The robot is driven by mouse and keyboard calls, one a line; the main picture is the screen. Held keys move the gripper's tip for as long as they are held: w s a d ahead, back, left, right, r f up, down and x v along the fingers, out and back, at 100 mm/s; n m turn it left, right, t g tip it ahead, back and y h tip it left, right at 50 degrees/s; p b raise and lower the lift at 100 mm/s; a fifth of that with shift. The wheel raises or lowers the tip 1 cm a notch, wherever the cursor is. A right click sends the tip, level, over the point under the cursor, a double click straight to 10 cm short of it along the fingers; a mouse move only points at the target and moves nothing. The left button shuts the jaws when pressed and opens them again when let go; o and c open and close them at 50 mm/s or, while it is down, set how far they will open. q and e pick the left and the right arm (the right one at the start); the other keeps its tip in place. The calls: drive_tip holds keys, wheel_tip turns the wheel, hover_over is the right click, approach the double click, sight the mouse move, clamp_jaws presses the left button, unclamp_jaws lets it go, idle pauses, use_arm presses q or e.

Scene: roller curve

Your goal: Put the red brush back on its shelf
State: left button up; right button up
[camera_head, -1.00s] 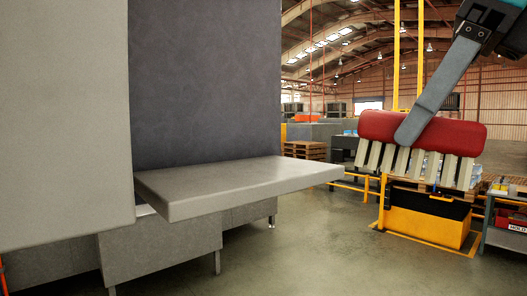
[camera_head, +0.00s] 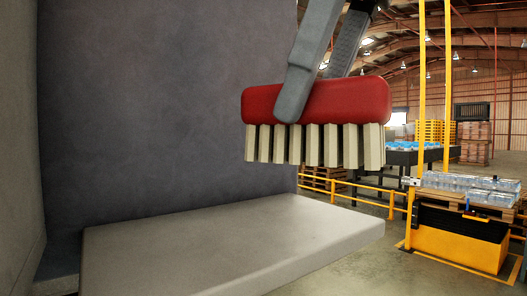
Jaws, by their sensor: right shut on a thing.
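The red brush (camera_head: 345,101) has a rounded red back and a row of cream bristle blocks pointing down. It hangs about level in the air. My right gripper (camera_head: 297,112) is shut on it from above, with one grey finger across the near face of the red back. The grey shelf (camera_head: 220,240) is a bare flat slab below the brush, and a gap shows between bristles and slab. The brush appears over the shelf's right part; its exact depth is unclear. My left gripper is not in view.
A dark grey panel (camera_head: 160,110) rises behind the shelf, and a grey side wall (camera_head: 20,150) stands at the left. To the right are yellow posts, a yellow rail, a yellow-based stand (camera_head: 457,240) and pallets of bottles (camera_head: 465,188).

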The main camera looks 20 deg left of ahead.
drive_tip(key=w+a+f, duration=0.1)
drive_tip(key=w+a+f+p, duration=0.1)
drive_tip(key=a, duration=0.1)
drive_tip(key=w+a+f, duration=0.1)
drive_tip(key=w+a, duration=0.1)
drive_tip(key=shift+w+a, duration=0.1)
drive_tip(key=shift+f, duration=0.3)
wheel_tip(320, 180, down, 3)
drive_tip(key=shift+r, duration=0.1)
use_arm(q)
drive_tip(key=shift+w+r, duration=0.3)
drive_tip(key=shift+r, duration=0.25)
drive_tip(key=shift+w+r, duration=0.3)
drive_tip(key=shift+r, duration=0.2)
use_arm(e)
drive_tip(key=shift+w+a+f, duration=0.1)
drive_tip(key=shift+f, duration=0.2)
drive_tip(key=o, duration=1.2)
